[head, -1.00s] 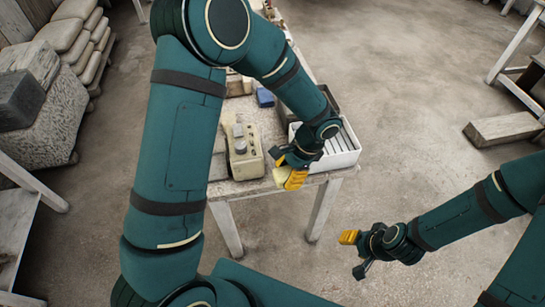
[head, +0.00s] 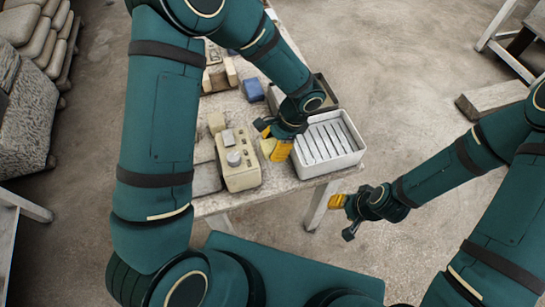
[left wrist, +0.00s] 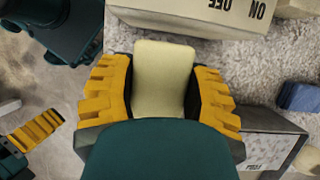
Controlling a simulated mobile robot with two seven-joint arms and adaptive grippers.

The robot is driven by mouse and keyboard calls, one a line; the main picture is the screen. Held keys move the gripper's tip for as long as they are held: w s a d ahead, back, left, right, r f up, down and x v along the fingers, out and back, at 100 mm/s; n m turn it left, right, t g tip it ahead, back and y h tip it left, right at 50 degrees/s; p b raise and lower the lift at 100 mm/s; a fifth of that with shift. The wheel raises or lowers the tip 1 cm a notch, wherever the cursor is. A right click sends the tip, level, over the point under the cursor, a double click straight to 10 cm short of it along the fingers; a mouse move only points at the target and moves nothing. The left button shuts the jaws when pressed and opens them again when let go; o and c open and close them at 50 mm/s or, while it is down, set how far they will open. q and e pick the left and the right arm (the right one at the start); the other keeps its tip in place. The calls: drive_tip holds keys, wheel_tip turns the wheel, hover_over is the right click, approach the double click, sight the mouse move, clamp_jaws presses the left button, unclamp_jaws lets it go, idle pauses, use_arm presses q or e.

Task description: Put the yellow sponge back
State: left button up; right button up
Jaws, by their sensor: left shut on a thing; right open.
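The pale yellow sponge (left wrist: 164,75) is held between the two yellow fingers of my left gripper (left wrist: 160,95) in the left wrist view. In the head view, the left gripper (head: 276,146) is over the table, between the beige device and the white slatted tray (head: 357,153). A bit of the sponge (head: 267,147) shows beside its fingers. I cannot tell whether the sponge touches the table. My right gripper (head: 345,216) is open and empty, off the table's front right corner.
The beige device (head: 241,172) with a knob stands left of the left gripper. A blue block (head: 253,90) and a dark tray (head: 327,94) lie farther back. Small blocks stand behind the device. Bare floor lies right of the table.

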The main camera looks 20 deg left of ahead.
use_arm(q)
wheel_tip(320, 180, down, 6)
drive_tip(key=shift+f+b, duration=0.25)
drive_tip(key=shift+b, duration=0.1)
drive_tip(key=shift+f+b, duration=0.45)
drive_tip(key=shift+b, duration=0.05)
drive_tip(key=shift+f, duration=0.15)
drive_tip(key=shift+s, duration=0.1)
drive_tip(key=o, duration=1)
drive_tip(key=shift+s, duration=0.1)
